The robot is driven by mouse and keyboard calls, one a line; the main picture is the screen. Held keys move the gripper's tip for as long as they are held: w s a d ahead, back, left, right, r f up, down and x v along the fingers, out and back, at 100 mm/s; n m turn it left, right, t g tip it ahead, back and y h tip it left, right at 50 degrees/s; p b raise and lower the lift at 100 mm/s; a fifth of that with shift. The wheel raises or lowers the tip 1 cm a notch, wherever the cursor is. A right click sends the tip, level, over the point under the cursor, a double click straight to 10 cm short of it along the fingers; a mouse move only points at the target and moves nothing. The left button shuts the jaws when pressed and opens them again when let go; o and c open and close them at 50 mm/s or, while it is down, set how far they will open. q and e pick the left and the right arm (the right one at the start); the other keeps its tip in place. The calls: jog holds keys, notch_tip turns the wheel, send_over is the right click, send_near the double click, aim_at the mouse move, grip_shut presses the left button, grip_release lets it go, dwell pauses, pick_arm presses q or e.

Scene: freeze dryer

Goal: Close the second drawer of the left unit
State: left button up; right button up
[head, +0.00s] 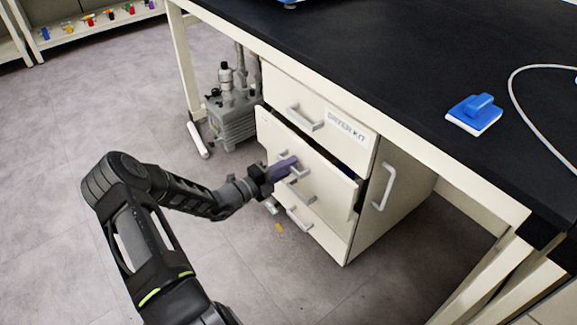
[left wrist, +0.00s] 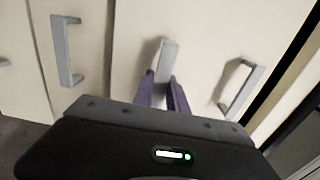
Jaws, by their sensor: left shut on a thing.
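The second drawer (head: 274,130) of the white left unit, below the top drawer (head: 345,128) labelled "DRYER KIT", stands slightly out. A dark gap shows along its upper edge at the right. My left gripper (head: 289,164) has purple fingers and reaches the drawer front from the left. In the left wrist view, the fingers (left wrist: 163,93) are shut on a grey handle (left wrist: 167,55), one finger on each side of it. The fingers partly hide this handle in the head view. My right gripper is not in view.
Lower drawer handles (head: 299,219) sit close below the gripper. A cabinet door handle (head: 384,187) is to the right. A grey pump (head: 232,118) stands left of the unit. The black bench top (head: 400,75) overhangs it. Open floor (head: 60,190) lies to the left.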

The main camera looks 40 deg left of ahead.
aim_at(300, 160)
pick_arm(q)
grip_shut()
dwell(0.8)
jog(key=x, duration=0.4)
jog(key=shift+p, duration=0.3)
jog(key=o, duration=0.7)
grip_release()
jog(key=shift+w, duration=0.1)
